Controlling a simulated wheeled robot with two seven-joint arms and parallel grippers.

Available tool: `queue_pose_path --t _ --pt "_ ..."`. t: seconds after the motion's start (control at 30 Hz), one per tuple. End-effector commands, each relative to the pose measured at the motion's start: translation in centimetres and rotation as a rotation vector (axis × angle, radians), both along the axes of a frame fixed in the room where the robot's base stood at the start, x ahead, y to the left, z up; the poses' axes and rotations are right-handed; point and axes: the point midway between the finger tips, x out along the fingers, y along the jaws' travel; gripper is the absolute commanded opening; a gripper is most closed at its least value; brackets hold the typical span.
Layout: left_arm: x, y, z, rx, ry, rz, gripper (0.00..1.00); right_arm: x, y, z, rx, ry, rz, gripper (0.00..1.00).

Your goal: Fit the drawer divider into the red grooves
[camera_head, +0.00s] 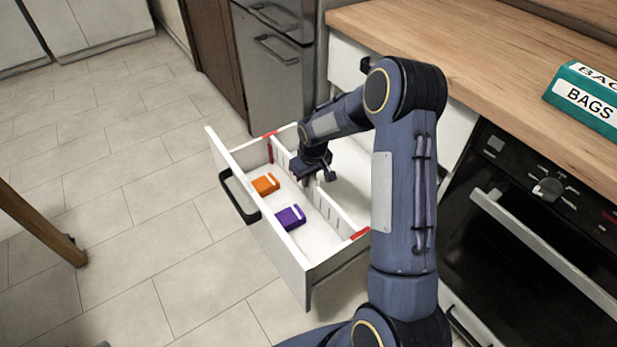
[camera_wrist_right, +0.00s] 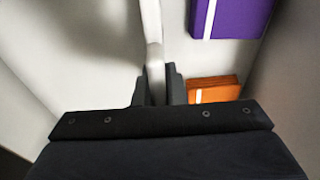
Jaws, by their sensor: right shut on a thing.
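The white drawer divider (camera_head: 325,211) stands upright on edge inside the open white drawer (camera_head: 300,262), running lengthwise along it. In the right wrist view the divider (camera_wrist_right: 153,35) runs up from between the fingers (camera_wrist_right: 157,88). One red groove mark (camera_head: 360,234) shows at the drawer's near end, another (camera_head: 270,149) at the far end. The divider's ends are close to both marks; I cannot tell whether they sit inside the grooves. My left gripper is out of view.
An orange box (camera_head: 265,184) and a purple box (camera_head: 290,217) lie in the drawer between divider and front panel. A black handle (camera_head: 238,196) is on the front. A wooden counter (camera_head: 480,75) with a green BAGS box (camera_head: 585,98) and a black oven (camera_head: 545,215) stand right.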

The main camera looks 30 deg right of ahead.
Motion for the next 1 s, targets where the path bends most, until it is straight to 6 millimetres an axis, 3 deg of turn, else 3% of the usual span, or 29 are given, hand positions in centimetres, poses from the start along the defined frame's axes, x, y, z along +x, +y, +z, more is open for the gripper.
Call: queue_pose_path --t 1.0 --pt "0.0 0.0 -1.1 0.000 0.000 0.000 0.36 0.0 0.0 -1.4 0.000 -0.001 0.000 0.00"
